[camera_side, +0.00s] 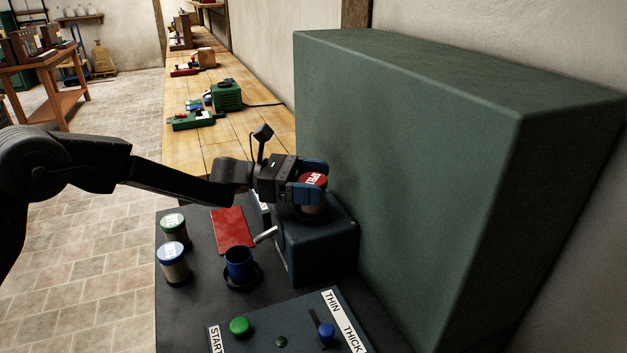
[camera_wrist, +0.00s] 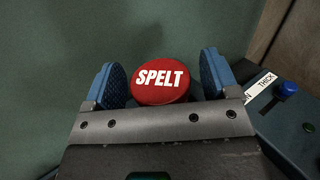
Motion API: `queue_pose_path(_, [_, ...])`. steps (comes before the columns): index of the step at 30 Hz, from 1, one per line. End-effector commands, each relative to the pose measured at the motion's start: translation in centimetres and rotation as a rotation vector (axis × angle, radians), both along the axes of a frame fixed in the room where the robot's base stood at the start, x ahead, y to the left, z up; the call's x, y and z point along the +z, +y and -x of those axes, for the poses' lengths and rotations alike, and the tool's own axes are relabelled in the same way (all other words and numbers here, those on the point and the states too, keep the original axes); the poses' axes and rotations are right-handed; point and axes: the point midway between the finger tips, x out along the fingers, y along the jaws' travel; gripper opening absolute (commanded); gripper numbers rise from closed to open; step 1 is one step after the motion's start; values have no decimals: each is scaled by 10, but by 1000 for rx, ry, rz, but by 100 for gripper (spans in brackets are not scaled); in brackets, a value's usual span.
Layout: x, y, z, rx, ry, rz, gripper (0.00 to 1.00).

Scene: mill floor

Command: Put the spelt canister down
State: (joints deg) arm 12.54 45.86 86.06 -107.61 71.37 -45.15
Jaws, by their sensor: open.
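The spelt canister (camera_side: 312,180) has a red lid marked SPELT and stands on top of a dark box-shaped unit (camera_side: 318,248) beside the tall green housing. Its red lid (camera_wrist: 160,80) fills the middle of the wrist view. My gripper (camera_side: 309,180) is around the canister, with one blue finger pad on each side. In the wrist view the pads (camera_wrist: 163,80) stand apart from the lid with a gap on both sides. The canister's lower body is partly hidden by the near finger.
A green-lidded canister (camera_side: 174,228) and a blue-lidded canister (camera_side: 173,262) stand at the left. A red pad (camera_side: 232,229), a blue cup (camera_side: 239,263) and a control panel (camera_side: 282,342) share the dark table. The tall green housing (camera_side: 420,170) closes off the right side.

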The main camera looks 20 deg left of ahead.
Motion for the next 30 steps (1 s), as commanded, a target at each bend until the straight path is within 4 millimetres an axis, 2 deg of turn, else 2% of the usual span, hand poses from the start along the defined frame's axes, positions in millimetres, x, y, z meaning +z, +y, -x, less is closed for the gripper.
queue_pose_path(6, [5, 0, 0, 0, -1, 1, 81])
queue_pose_path(8, [4, 7, 1, 3, 0, -1, 81])
queue_pose_path(21, [4, 91, 20, 4, 0, -1, 81])
queue_pose_path(25, [4, 107, 24, 2, -1, -1, 81])
queue_pose_path(30, [3, 117, 27, 1, 0, 1, 81])
